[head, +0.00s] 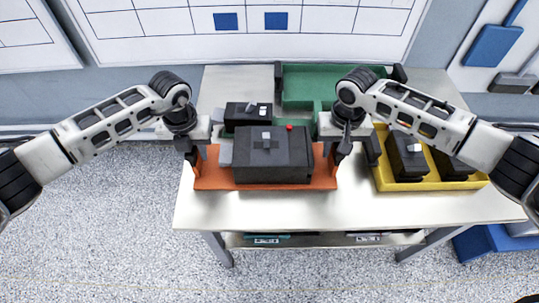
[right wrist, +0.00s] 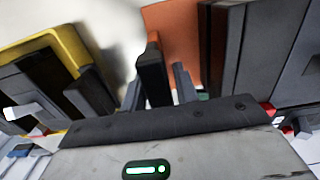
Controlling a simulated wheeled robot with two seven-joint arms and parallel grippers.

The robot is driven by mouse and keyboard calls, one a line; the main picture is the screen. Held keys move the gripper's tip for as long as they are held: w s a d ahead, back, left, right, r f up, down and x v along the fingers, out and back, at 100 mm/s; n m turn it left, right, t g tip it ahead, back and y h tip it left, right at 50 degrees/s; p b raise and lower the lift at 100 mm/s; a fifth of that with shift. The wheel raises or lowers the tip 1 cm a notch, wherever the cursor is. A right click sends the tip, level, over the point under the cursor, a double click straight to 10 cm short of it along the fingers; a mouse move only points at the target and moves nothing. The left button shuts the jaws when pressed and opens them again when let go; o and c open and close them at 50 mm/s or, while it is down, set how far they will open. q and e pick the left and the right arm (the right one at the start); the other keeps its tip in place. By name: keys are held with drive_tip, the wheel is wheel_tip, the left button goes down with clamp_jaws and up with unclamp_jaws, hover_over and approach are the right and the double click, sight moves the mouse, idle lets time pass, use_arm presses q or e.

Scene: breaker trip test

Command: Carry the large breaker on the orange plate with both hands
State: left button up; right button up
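The large dark grey breaker (head: 285,165) sits on the orange plate (head: 215,182), with a light toggle and a red spot on top. The plate lies at the table's front, and its orange surface also shows in the right wrist view (right wrist: 178,30). My left gripper (head: 194,155) is at the plate's left end. Its fingers are too small and overlapped to judge. My right gripper (head: 343,155) is at the right end. In the right wrist view its narrow-set grey fingers flank a black upright handle (right wrist: 154,75) at the plate, with no clear gap.
A yellow tray (head: 385,185) with dark breakers stands close right of my right gripper. A smaller dark breaker (head: 248,112) is behind the large one. A green tray (head: 308,85) lies at the back. The white table (head: 270,210) is clear along its front edge.

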use_arm(q)
clamp_jaws()
use_arm(e)
clamp_jaws()
idle(0.9)
